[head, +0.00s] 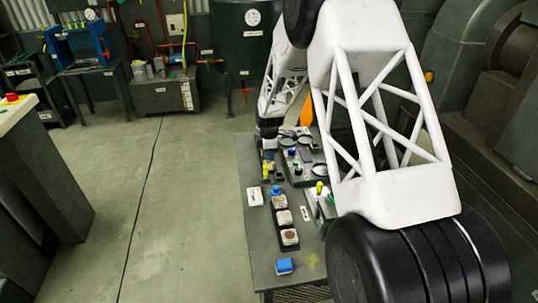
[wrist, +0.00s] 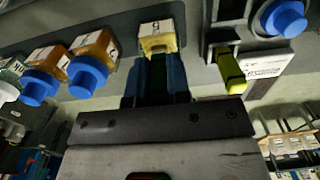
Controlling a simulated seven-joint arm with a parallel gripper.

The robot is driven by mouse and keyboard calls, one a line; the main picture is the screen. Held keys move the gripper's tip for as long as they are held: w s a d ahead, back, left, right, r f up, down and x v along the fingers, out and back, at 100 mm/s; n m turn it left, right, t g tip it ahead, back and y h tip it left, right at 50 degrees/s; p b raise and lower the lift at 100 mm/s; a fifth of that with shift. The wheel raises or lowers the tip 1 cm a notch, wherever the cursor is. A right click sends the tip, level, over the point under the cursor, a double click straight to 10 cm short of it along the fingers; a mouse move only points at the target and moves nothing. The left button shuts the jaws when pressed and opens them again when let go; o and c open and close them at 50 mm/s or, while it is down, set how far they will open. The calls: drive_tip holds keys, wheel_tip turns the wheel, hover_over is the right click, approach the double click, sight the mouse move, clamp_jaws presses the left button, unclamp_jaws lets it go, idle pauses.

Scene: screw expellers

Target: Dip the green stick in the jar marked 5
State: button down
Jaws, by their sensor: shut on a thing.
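My gripper (wrist: 157,80) points away from the camera in the wrist view, its two dark blue fingers close together. A dark green strip, which looks like the green stick (wrist: 158,72), shows between them; its far end is hidden. Just beyond the fingertips is a pale yellow jar (wrist: 158,40) with a numbered label that I cannot read surely. To the left stand amber jars with blue lids (wrist: 87,72) (wrist: 37,87) and numbered labels; I cannot tell which is 5. In the head view the gripper is mostly hidden by my arm.
A yellow-green stick (wrist: 230,73) is right of the fingers, near a blue-topped grey holder (wrist: 283,19).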

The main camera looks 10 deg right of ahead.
drive_tip(key=shift+r, duration=0.25)
drive_tip(key=shift+r, duration=1.05)
drive_tip(key=shift+r, duration=0.8)
idle(0.5)
drive_tip(key=shift+r, duration=2.25)
